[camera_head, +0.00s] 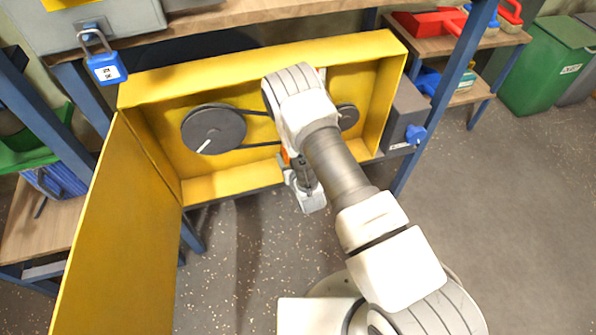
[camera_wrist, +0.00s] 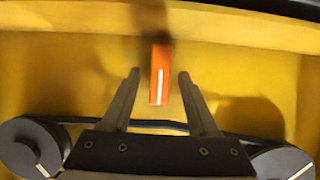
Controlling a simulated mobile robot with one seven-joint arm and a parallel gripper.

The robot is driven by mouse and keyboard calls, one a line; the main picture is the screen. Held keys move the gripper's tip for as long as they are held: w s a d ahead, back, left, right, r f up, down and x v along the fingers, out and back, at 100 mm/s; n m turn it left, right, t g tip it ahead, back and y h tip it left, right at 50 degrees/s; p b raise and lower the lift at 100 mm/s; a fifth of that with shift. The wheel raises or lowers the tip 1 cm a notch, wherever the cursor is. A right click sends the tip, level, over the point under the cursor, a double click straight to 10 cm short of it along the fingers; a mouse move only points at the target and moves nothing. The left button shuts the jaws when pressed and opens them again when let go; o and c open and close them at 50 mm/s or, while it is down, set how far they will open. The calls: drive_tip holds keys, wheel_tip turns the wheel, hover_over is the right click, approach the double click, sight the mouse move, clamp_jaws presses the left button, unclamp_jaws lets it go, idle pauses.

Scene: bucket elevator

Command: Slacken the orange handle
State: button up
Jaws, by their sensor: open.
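The orange handle (camera_wrist: 161,88) is a short upright bar with a white line along it, in the middle of the wrist view, in front of the yellow back wall. My gripper (camera_wrist: 158,74) is open, one finger on each side of the handle with a visible gap on both sides. I cannot tell how deep the fingertips reach along it. In the head view my arm hides most of this area; only a small orange patch (camera_head: 285,155) shows beside the wrist.
The handle is inside a yellow housing (camera_head: 250,62) with its door (camera_head: 125,235) swung open at left. A large pulley (camera_head: 213,128), a small pulley (camera_head: 347,117) and a black belt (camera_head: 262,145) are inside. A blue padlock (camera_head: 107,68) hangs at upper left. A grey box with a blue knob (camera_head: 415,133) is at right.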

drive_tip(key=p+v, duration=0.3)
drive_tip(key=v, duration=1.2)
